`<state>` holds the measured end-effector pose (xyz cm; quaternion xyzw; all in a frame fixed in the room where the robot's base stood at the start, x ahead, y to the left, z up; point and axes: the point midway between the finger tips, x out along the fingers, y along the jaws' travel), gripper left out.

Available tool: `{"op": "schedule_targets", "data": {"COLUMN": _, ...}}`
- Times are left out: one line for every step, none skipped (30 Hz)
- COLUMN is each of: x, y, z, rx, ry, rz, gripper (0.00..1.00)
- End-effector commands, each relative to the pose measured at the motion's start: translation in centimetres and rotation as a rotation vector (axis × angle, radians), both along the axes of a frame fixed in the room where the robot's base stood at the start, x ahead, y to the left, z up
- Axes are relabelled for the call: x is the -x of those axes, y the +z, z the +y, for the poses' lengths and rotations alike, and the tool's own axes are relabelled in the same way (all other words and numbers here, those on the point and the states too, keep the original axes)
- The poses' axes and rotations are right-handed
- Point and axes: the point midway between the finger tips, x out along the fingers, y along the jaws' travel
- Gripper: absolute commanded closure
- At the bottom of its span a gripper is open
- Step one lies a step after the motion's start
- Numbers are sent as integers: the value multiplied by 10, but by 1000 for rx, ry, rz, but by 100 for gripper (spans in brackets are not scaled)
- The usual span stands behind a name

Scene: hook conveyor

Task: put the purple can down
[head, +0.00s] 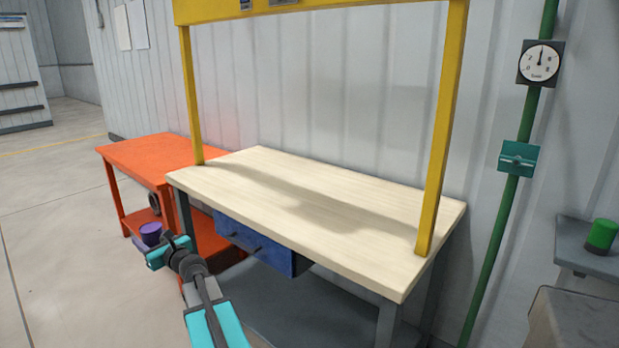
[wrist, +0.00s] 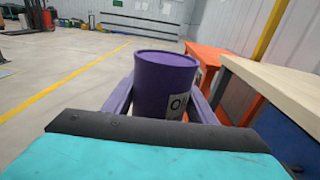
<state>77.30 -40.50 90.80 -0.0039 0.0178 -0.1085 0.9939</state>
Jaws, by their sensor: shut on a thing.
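The purple can (head: 151,233) is held upright in my gripper (head: 160,243), left of the wooden bench's front edge and in front of the orange table. In the wrist view the purple can (wrist: 164,82) stands between the two fingers of my gripper (wrist: 165,100), which are shut on it. The can's base is hidden by the gripper body. The bare floor shows beyond it.
The wooden bench (head: 300,190) has a clear top, a blue drawer (head: 240,240) and a yellow frame (head: 445,130) above. The orange table (head: 150,155) on its left has a clear visible top. A green can (head: 602,235) stands on a grey table at far right. Open floor (head: 60,190) lies left.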

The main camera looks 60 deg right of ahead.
Motion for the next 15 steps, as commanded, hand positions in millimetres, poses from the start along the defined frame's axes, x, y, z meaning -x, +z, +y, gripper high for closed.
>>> {"op": "schedule_targets", "data": {"x": 3, "y": 6, "z": -21, "rx": 0, "ry": -49, "rz": -1, "gripper": 86}}
{"op": "schedule_targets", "data": {"x": 6, "y": 8, "z": -32, "rx": 0, "ry": -79, "rz": -1, "gripper": 86}}
{"op": "schedule_targets", "data": {"x": 10, "y": 10, "z": -46, "rx": 0, "ry": -118, "rz": 0, "gripper": 86}}
{"op": "schedule_targets", "data": {"x": 13, "y": 12, "z": -57, "rx": 0, "ry": -148, "rz": -1, "gripper": 86}}
{"op": "schedule_targets", "data": {"x": 17, "y": 14, "z": -68, "rx": 0, "ry": -178, "rz": -1, "gripper": 86}}
{"op": "schedule_targets", "data": {"x": 22, "y": 17, "z": -83, "rx": 1, "ry": -217, "rz": 0, "gripper": 86}}
{"op": "schedule_targets", "data": {"x": 26, "y": 19, "z": -93, "rx": 1, "ry": -247, "rz": -1, "gripper": 86}}
{"op": "schedule_targets", "data": {"x": 30, "y": 20, "z": -104, "rx": 1, "ry": -277, "rz": 0, "gripper": 86}}
{"op": "schedule_targets", "data": {"x": 37, "y": 23, "z": -118, "rx": 1, "ry": -317, "rz": 0, "gripper": 86}}
{"op": "schedule_targets", "data": {"x": 42, "y": 25, "z": -128, "rx": 1, "ry": -347, "rz": -1, "gripper": 86}}
{"op": "schedule_targets", "data": {"x": 46, "y": 27, "z": -138, "rx": 1, "ry": -376, "rz": -1, "gripper": 86}}
{"op": "schedule_targets", "data": {"x": 53, "y": 29, "z": -152, "rx": 1, "ry": -415, "rz": -1, "gripper": 86}}
{"op": "schedule_targets", "data": {"x": 59, "y": 31, "z": -162, "rx": 1, "ry": -445, "rz": -1, "gripper": 86}}
{"op": "schedule_targets", "data": {"x": 65, "y": 33, "z": -172, "rx": 1, "ry": -474, "rz": -1, "gripper": 86}}
{"op": "schedule_targets", "data": {"x": 72, "y": 35, "z": -184, "rx": 1, "ry": -512, "rz": -1, "gripper": 86}}
